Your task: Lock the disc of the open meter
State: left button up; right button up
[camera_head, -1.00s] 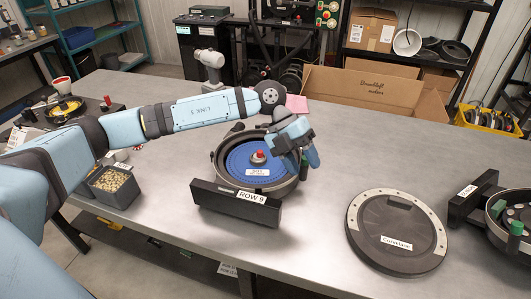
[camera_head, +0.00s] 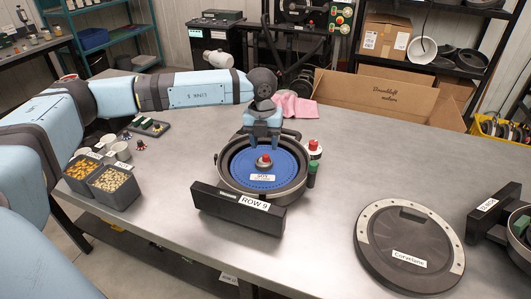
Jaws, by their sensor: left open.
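The open meter (camera_head: 222,170), labelled ROW 9, stands on the table with a dark round housing. Its blue disc (camera_head: 285,169) lies inside, with a label on its front part. A red-topped knob (camera_head: 264,159) sits at the disc's centre. My left gripper (camera_head: 264,140) is open and empty. It points down over the back part of the disc, just behind the knob in the picture; I cannot tell its exact height. My right gripper is out of view.
A round dark cover (camera_head: 410,243) lies right of the meter. Another meter (camera_head: 515,222) stands at the right edge. A green knob (camera_head: 311,178) and red-topped part (camera_head: 314,149) stand at the meter's right side. A pink cloth (camera_head: 293,106) lies behind.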

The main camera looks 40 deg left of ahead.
aim_at(265, 155)
pick_arm(q)
notch_tip(265, 155, down, 4)
jog(key=shift+d+r, duration=0.1)
jog(key=shift+r, duration=0.05)
jog(key=shift+f, duration=0.3)
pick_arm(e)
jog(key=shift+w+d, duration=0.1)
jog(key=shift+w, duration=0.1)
pick_arm(q)
jog(key=shift+c, duration=0.5)
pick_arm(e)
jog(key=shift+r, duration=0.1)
pick_arm(q)
grip_shut()
